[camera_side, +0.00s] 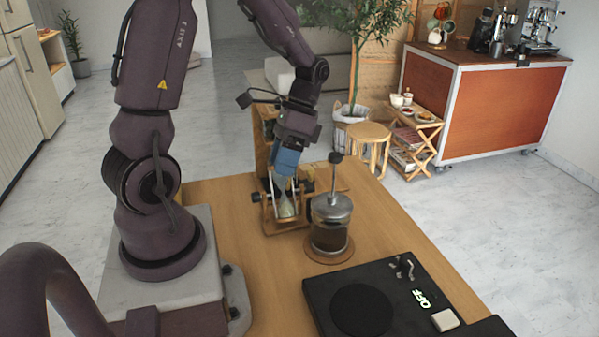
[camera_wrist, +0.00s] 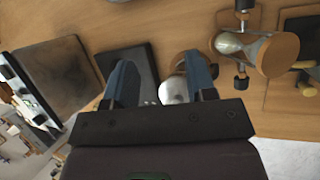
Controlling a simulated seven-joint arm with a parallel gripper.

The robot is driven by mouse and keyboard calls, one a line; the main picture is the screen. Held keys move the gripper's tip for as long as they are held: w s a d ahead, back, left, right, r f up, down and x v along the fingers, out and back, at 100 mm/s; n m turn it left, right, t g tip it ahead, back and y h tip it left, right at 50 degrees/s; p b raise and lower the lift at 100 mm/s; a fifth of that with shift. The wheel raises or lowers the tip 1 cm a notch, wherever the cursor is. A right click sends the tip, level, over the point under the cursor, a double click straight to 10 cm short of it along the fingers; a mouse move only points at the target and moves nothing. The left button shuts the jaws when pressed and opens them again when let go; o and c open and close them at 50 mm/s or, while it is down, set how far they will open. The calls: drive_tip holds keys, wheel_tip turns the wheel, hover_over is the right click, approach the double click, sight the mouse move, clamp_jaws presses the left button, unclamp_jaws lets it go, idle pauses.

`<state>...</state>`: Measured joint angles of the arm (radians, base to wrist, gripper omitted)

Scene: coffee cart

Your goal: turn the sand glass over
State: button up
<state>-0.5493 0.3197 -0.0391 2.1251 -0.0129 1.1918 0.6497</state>
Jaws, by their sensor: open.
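The sand glass (camera_side: 286,208) stands in a wooden frame with dark side knobs on the table, with pale sand showing in its lower part in the side view. In the wrist view the sand glass (camera_wrist: 229,43) lies to the right of my fingers, with a round wooden end cap toward the camera. My gripper (camera_side: 281,181) points down over the sand glass and overlaps it in the side view. In the wrist view my gripper (camera_wrist: 162,62) has its two blue fingers apart, and the sand glass is not between them. Contact is not visible.
A glass French press (camera_side: 330,222) with a tall plunger stands on a round coaster close to the right of the sand glass. A black hot plate (camera_side: 395,300) marked OFF lies at the front right.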

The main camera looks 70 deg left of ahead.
sight(283, 192)
drive_tip(key=w+a+n+t+y, duration=0.2)
drive_tip(key=w+a+t+y, duration=0.25)
drive_tip(key=w+a, duration=0.4)
drive_tip(key=shift+h, duration=0.45)
drive_tip(key=f, duration=1.2)
drive_tip(key=shift+w+d+f, duration=0.1)
drive_tip(key=shift+w+f, duration=0.2)
drive_tip(key=shift+w, duration=0.05)
drive_tip(key=shift+c, duration=0.2)
drive_tip(key=c, duration=0.9)
drive_tip(key=shift+o, duration=0.2)
